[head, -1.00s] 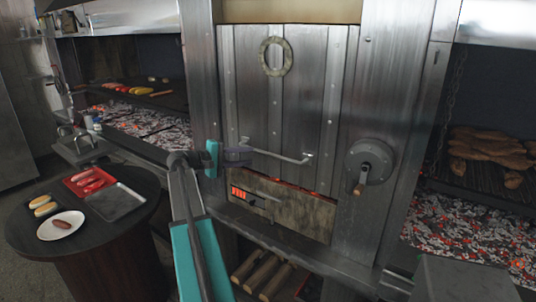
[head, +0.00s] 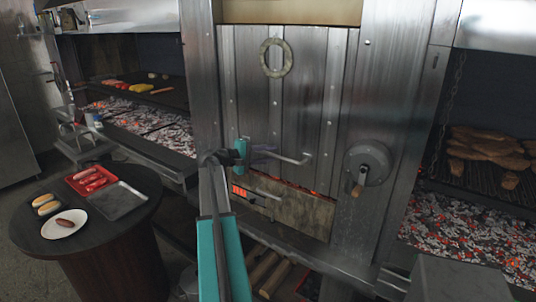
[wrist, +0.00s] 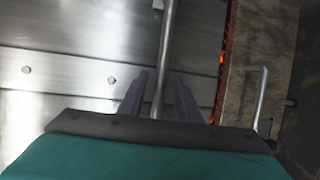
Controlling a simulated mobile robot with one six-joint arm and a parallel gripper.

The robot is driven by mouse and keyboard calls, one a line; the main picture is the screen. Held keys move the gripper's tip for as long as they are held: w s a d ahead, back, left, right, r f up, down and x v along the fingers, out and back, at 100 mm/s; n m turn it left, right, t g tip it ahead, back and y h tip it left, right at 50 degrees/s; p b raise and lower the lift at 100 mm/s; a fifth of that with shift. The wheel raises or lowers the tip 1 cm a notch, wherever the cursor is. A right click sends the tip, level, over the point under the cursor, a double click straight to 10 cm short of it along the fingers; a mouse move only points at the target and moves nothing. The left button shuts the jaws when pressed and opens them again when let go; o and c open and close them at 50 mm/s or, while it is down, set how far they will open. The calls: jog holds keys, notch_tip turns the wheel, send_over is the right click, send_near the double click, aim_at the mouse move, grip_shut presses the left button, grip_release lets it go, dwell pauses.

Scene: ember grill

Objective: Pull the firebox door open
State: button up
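The firebox front is a riveted steel door (head: 305,105) with a ring near its top and a horizontal bar handle (head: 297,159) near its lower edge. It looks shut. The bar handle also shows in the wrist view (wrist: 166,55). My gripper (head: 262,150) is at the left part of the bar. In the wrist view my gripper (wrist: 160,92) is open, one finger on each side of the bar, with small gaps visible. The left end of the bar is hidden behind my gripper in the head view.
Below the door, a worn panel (head: 305,212) has a glowing slit above it and a smaller handle (wrist: 262,95). A crank wheel (head: 370,160) is at right. Ember beds lie on both sides. A round table (head: 115,228) with food stands at left.

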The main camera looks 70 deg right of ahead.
grip_shut()
jog(key=p, duration=0.7)
send_near(281, 43)
jog(key=x, duration=0.4)
jog(key=shift+s+d+r, duration=0.2)
jog(key=shift+s+d, duration=0.05)
grip_release()
jog(key=shift+f, duration=0.15)
